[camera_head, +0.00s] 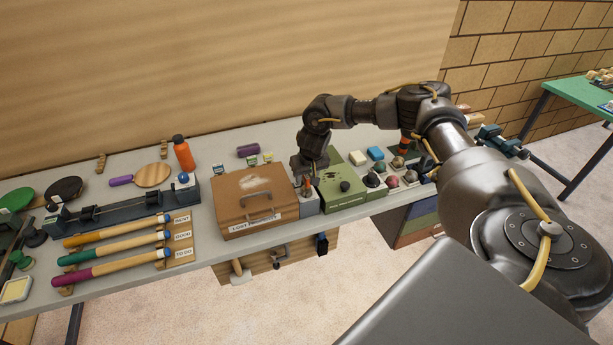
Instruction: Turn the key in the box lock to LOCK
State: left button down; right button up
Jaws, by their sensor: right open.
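A small grey lock block (310,206) stands between the brown lost-property case (240,205) and a green box (332,200). A small orange-red piece, seemingly the key (308,188), shows at the top of the block. My right gripper (306,182) reaches down from above, its fingers open at this piece. Whether they touch it I cannot tell. The fingers partly hide the key, so its angle and the lock's markings cannot be read. My left gripper is not in view.
The green box has a black knob (345,186) close to the right of my gripper. Several balls lie further right. Small labelled blocks and a purple roll (248,150) stand behind the case. Cues, an orange bottle (183,153) and paddles fill the left.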

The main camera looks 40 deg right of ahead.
jog(key=shift+x, duration=1.15)
jog(key=shift+c, duration=0.4)
